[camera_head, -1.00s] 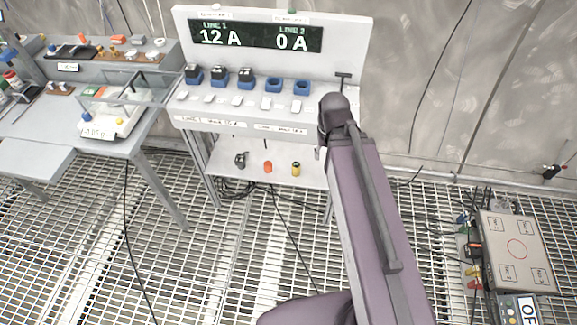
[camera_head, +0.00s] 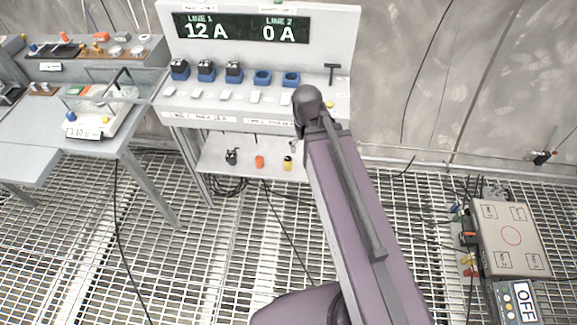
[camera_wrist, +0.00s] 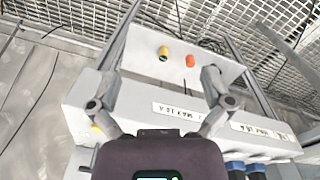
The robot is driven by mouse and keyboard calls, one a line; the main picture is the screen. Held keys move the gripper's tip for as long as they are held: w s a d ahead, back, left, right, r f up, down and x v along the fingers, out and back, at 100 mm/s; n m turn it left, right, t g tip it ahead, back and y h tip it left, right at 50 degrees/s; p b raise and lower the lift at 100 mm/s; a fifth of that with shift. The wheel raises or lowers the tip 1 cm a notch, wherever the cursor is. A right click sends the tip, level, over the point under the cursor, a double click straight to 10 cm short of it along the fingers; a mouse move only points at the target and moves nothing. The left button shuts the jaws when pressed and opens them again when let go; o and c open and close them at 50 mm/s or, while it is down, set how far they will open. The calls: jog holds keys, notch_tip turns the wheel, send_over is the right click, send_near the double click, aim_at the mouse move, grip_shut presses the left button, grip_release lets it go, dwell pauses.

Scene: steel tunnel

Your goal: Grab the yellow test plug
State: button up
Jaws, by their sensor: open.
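The yellow test plug (camera_head: 288,163) stands on the lower shelf (camera_head: 222,168) of the white bench, at the right of a short row. An orange plug (camera_head: 259,161) and a dark plug (camera_head: 232,156) stand to its left. In the wrist view the yellow plug (camera_wrist: 163,53) shows between the finger lines, beside the orange plug (camera_wrist: 190,61). My gripper (camera_wrist: 159,78) is open and empty, with its fingers spread wide over the bench front, apart from the plug. In the head view my arm hides the gripper.
The bench's upper ledge (camera_head: 250,124) with blue sockets (camera_head: 263,77) overhangs the shelf. A small yellow item (camera_head: 330,104) sits on that ledge. A side table (camera_head: 60,125) stands left, and a grey box (camera_head: 511,240) lies right on the grating. Cables hang below the shelf.

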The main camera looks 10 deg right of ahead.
jog(key=w+a+f+n+t+h+b, duration=0.1)
jog(key=w+f+n+h+b, duration=0.3)
jog(key=f+b, duration=0.75)
jog(key=w+a+f+n+t+h+b, duration=0.1)
jog(key=w+f+n+h+b, duration=0.1)
jog(key=w+f+n+b, duration=0.7)
jog(key=n+t+h+b, duration=0.5)
jog(key=n+b, duration=0.5)
jog(key=b, duration=1.8)
send_near(285, 162)
jog(key=s, duration=0.1)
jog(key=shift+s+a+r+n+t, duration=0.1)
jog(key=shift+a+r+n+t, duration=0.2)
jog(key=shift+a+n, duration=0.15)
jog(key=b+x, duration=0.3)
jog(key=x, duration=0.4)
jog(key=shift+f, duration=0.25)
jog(key=shift+w+d+f+b, duration=0.15)
jog(key=shift+w+d+b, duration=0.15)
jog(key=shift+w+d, duration=0.2)
